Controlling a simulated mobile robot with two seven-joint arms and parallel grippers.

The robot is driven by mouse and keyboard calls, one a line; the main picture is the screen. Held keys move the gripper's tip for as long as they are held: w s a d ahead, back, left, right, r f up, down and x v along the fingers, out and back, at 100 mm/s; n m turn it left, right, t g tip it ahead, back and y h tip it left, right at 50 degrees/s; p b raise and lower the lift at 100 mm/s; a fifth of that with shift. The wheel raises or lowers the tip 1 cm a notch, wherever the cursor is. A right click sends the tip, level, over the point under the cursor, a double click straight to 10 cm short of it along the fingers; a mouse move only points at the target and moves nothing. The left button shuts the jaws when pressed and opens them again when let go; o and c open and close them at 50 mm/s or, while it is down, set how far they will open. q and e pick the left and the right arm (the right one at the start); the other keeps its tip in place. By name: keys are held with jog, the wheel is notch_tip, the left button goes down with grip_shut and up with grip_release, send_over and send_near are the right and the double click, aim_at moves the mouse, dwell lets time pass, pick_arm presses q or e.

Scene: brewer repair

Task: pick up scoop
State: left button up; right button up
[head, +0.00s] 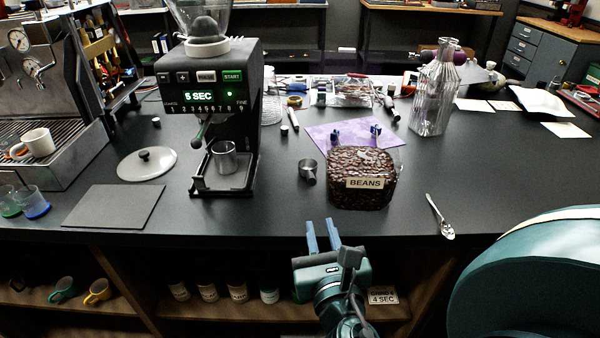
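A small dark metal scoop (308,172) stands on the black counter, just left of the bean container. Its cup is at the back and its short handle points toward the front. My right gripper (323,234) comes up from the bottom middle at the counter's front edge. Its two blue fingers are apart with nothing between them, and they point toward the scoop and the beans, short of both. My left gripper is not in view.
A clear container of beans (362,190) stands close right of the scoop. A grinder (213,120) with a metal cup (224,157) is to the left, near a round lid (146,163). A spoon (440,217) and a glass bottle (433,95) are to the right. The counter in front of the scoop is clear.

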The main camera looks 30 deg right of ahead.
jog(key=p, duration=0.1)
send_near(311, 175)
jog(key=shift+n, duration=0.4)
jog(key=w, duration=0.1)
jog(key=w+d+f, duration=0.1)
jog(key=w, duration=0.2)
jog(key=shift+w+d+f, duration=0.15)
jog(key=shift+d+f, duration=0.2)
jog(key=shift+d, duration=0.05)
jog(key=shift+r+p+x, duration=0.15)
jog(key=shift+p+x, duration=0.1)
jog(key=shift+x, duration=1.05)
jog(key=shift+r+p+x, duration=0.1)
jog(key=shift+p+x, duration=0.15)
jog(key=shift+x, duration=1.1)
jog(key=shift+c, duration=0.4)
grip_shut()
